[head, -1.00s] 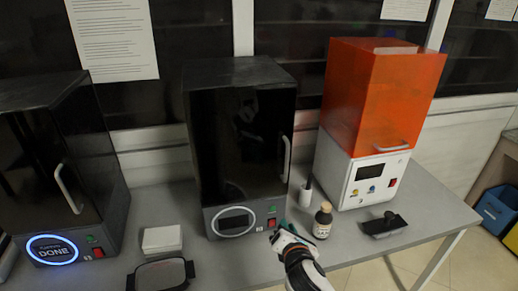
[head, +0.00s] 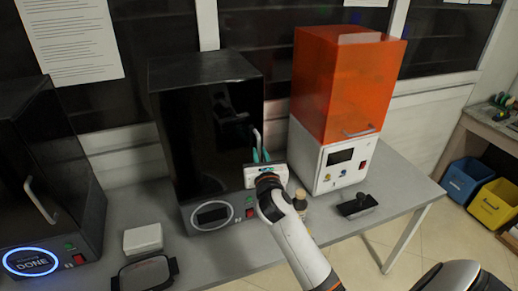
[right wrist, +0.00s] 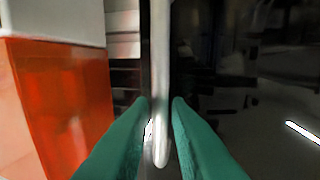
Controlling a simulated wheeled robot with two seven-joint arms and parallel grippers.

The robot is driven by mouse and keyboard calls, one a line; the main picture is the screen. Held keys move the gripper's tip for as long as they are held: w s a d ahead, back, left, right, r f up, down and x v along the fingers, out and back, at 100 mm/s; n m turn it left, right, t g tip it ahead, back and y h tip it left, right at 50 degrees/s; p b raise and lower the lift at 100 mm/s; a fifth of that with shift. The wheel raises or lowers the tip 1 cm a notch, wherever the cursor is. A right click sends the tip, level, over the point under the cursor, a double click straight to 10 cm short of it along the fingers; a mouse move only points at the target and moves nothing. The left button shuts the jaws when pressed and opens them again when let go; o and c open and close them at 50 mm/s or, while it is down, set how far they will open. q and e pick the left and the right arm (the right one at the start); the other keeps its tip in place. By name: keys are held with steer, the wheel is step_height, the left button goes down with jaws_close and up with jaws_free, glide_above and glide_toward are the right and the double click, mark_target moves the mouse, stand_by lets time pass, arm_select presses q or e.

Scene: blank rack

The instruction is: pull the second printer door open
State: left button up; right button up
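The second printer (head: 215,130) is the black, dark-doored box in the middle of the bench, and its door looks closed. Its pale door handle (head: 257,138) stands upright at the door's right edge, partly hidden by my gripper. My right gripper (head: 260,156) is at the lower part of this handle, with its green fingers pointing up. In the right wrist view the handle (right wrist: 160,60) runs down between the two green fingertips (right wrist: 162,103), with narrow gaps beside it, so the gripper looks open around it. My left gripper is not in view.
An orange-covered printer (head: 345,85) stands close on the right. Another black printer (head: 45,160) with a lit ring is on the left.

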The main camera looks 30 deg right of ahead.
steer(key=shift+x, duration=1.05)
jaws_close()
steer(key=shift+a+f, duration=0.1)
